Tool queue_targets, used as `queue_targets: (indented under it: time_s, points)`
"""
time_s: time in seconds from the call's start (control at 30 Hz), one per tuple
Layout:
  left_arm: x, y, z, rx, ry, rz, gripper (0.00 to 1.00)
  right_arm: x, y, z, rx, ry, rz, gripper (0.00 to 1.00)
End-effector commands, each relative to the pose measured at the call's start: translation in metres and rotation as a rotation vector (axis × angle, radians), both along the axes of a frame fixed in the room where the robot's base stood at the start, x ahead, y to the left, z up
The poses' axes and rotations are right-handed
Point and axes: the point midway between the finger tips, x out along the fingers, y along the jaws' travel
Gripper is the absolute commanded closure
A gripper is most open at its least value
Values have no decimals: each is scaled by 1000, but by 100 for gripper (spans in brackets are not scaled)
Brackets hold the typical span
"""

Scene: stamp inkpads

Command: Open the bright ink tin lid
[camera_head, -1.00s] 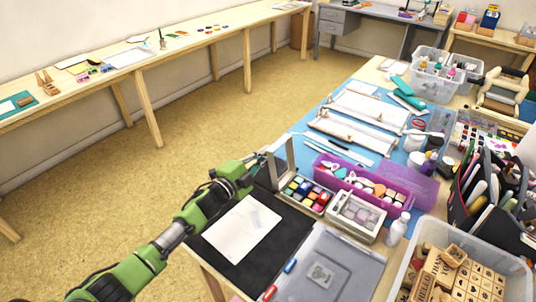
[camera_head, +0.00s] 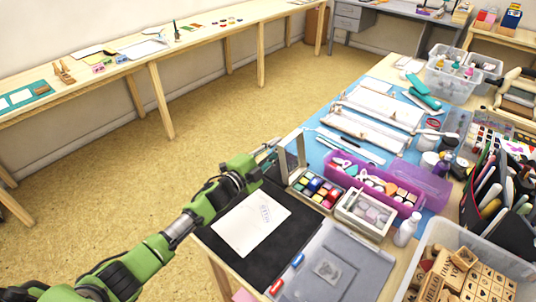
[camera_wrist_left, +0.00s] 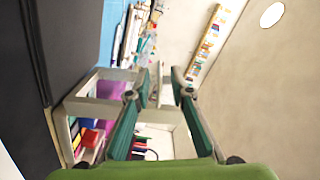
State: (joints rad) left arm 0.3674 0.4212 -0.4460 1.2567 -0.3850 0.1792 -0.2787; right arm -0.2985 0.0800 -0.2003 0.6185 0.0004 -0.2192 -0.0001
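The bright ink tin (camera_head: 316,190), with several vivid pads, sits at the back of the black mat in the head view. Its grey lid (camera_head: 291,157) stands raised, roughly upright, on the tin's left side. My left gripper (camera_head: 268,156) is just left of the lid, its fingers partly hidden by clutter and the lid. In the left wrist view my left gripper (camera_wrist_left: 157,90) has its two fingers clearly apart. Some of the coloured pads (camera_wrist_left: 88,138) show left of the fingers there. I cannot tell whether a finger touches the lid. My right gripper is not in view.
A second tin with pale pads (camera_head: 364,213) stands right of the bright one. A purple tray (camera_head: 376,187) lies behind them, a white bottle (camera_head: 406,230) to the right. A white paper (camera_head: 251,224) lies on the mat (camera_head: 240,262). A grey case (camera_head: 345,277) is in front.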

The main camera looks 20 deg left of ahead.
Motion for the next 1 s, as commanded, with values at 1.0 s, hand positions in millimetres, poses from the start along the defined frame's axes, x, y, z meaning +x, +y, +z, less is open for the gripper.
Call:
queue_targets:
  time_s: [1.0]
  points:
    - [-108,44,1,0,0,-1,79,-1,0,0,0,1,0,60]
